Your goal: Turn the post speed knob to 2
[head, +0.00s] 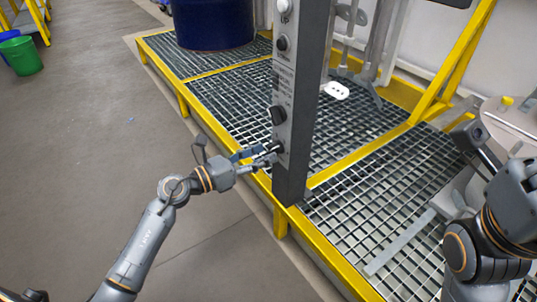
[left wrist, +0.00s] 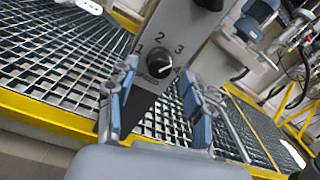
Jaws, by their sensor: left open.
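The grey post (head: 303,95) stands upright in the middle of the head view, with a light panel of knobs on one side. The black speed knob (left wrist: 158,66) is low on the panel in the left wrist view, with the numbers 1 to 4 printed around it. I cannot tell which number its pointer faces. My left gripper (head: 266,155) is open at the panel's lower end. In the left wrist view its blue-padded fingers (left wrist: 160,88) stand on either side of the knob; contact is unclear. My right arm shows at the right; its finger state is unclear.
Another black knob (head: 278,115) sits higher on the panel. A blue drum (head: 213,22) stands on the yellow-edged grating (head: 205,92). Yellow rails and a metal agitator (head: 365,75) are behind the post.

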